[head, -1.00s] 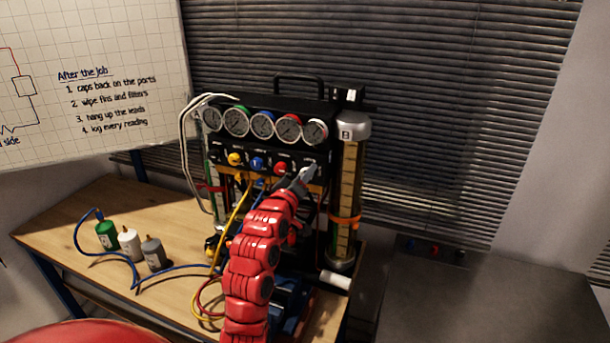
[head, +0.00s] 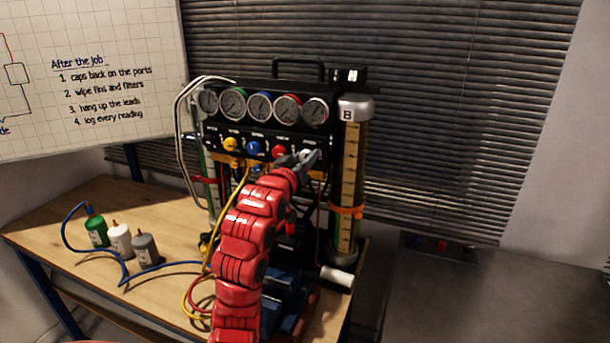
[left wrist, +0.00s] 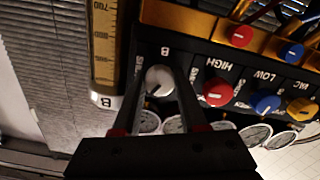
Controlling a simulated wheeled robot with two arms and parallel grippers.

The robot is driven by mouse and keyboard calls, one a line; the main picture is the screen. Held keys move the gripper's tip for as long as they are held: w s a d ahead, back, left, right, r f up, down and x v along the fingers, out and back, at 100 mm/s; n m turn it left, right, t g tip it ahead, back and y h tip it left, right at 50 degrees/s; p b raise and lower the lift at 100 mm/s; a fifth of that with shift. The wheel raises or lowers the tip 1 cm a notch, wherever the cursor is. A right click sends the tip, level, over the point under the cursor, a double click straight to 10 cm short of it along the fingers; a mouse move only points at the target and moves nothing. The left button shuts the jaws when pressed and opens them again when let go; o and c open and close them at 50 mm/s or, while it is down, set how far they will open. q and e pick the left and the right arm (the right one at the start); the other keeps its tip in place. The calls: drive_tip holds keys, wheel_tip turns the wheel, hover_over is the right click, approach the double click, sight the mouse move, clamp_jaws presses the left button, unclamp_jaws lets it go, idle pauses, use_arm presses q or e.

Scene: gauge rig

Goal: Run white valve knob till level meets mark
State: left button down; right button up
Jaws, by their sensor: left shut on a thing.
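The white valve knob (left wrist: 160,79) sits at the end of the manifold's knob row, labelled B, in the left wrist view. My left gripper (left wrist: 166,92) is shut on it, a dark finger on each side. In the head view my left gripper (head: 309,160) reaches the right end of the black manifold (head: 225,138) and mostly hides the knob. The graduated cylinder B (head: 349,180) stands upright just right of it, with an orange band (head: 346,211) around its lower part. I cannot make out the liquid level. My right gripper is not in view.
Red (head: 279,150), blue (head: 253,148) and yellow (head: 231,144) knobs sit left of the gripper, below several gauges (head: 261,107). Hoses hang in front. Green (head: 96,232), white (head: 121,240) and grey (head: 146,250) bottles stand on the wooden bench (head: 60,225). The grey surface (head: 470,300) at right is mostly clear.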

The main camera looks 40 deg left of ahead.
use_arm(q)
drive_tip(key=m+b, duration=0.6)
drive_tip(key=shift+d+f+b, duration=0.1)
drive_tip(key=shift+f+b, duration=0.15)
drive_tip(key=shift+b, duration=0.15)
drive_tip(key=m+b, duration=0.1)
drive_tip(key=m, duration=0.2)
drive_tip(key=shift+r, duration=0.15)
drive_tip(key=shift+m+b, duration=0.6)
drive_tip(key=shift+m, duration=1.1)
drive_tip(key=shift+c, duration=2.2)
unclamp_jaws()
